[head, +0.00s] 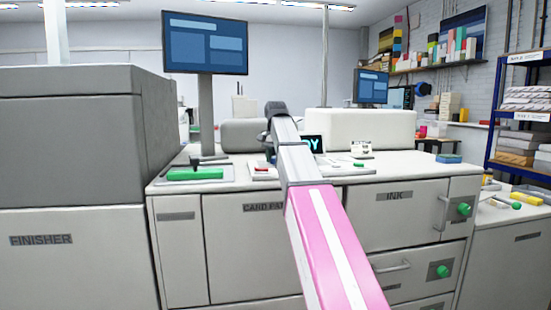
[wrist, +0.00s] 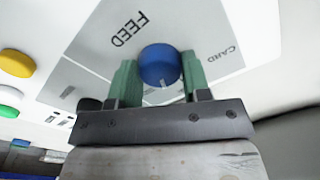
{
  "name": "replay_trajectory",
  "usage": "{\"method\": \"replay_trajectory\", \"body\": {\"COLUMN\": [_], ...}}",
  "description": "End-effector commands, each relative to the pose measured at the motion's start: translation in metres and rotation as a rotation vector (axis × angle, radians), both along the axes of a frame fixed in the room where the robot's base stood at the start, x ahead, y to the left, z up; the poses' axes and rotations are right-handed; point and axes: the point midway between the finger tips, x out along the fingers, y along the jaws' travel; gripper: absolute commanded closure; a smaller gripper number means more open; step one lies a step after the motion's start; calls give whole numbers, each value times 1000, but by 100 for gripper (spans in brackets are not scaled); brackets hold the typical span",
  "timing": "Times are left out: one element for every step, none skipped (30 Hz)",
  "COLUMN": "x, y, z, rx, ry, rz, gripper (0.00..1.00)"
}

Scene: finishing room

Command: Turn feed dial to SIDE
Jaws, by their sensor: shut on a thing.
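The blue feed dial (wrist: 159,64) sits on a grey and white panel (wrist: 90,55) in the wrist view. The panel reads FEED on one side and CARD by the right finger; another small label at left is too small to read. A pale pointer mark shows on the dial's near lower edge, toward my gripper and slightly right. My gripper (wrist: 157,72) has its two green fingers on either side of the dial, shut on it. In the head view my arm hides the dial and the gripper.
Yellow (wrist: 14,63) and green (wrist: 10,97) buttons stand left of the panel in the wrist view. In the head view, a monitor (head: 205,43) on a post and a green-handled device (head: 195,174) are left of my arm. Cabinet fronts with green knobs (head: 464,209) are at right.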

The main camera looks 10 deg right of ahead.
Motion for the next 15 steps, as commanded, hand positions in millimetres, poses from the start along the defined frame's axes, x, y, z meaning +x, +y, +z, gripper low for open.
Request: {"method": "replay_trajectory", "body": {"x": [0, 0, 0, 0, 0, 0, 0, 0, 0, 0, 0, 0, 1, 0, 0], "y": [1, 1, 1, 1, 1, 1, 1, 1, 1, 1, 1, 1, 1, 1, 1], "z": [0, 0, 0, 0, 0, 0, 0, 0, 0, 0, 0, 0, 0, 0, 0], "rx": [2, 2, 2, 2, 3, 3, 3, 3, 4, 4, 5, 5, 6, 6, 6], "ry": [-1, -1, -1, -1, -1, -1, -1, -1, 0, 0, 0, 0, -1, -1, -1], "rz": [-17, -31, -52, -70, -88, -115, -135, -156, -184, -205, -226, -252, -272, -291, -315], "gripper": [80, 80, 80, 80, 80, 80, 80, 80, 80, 80, 80, 80, 80, 80, 80]}}
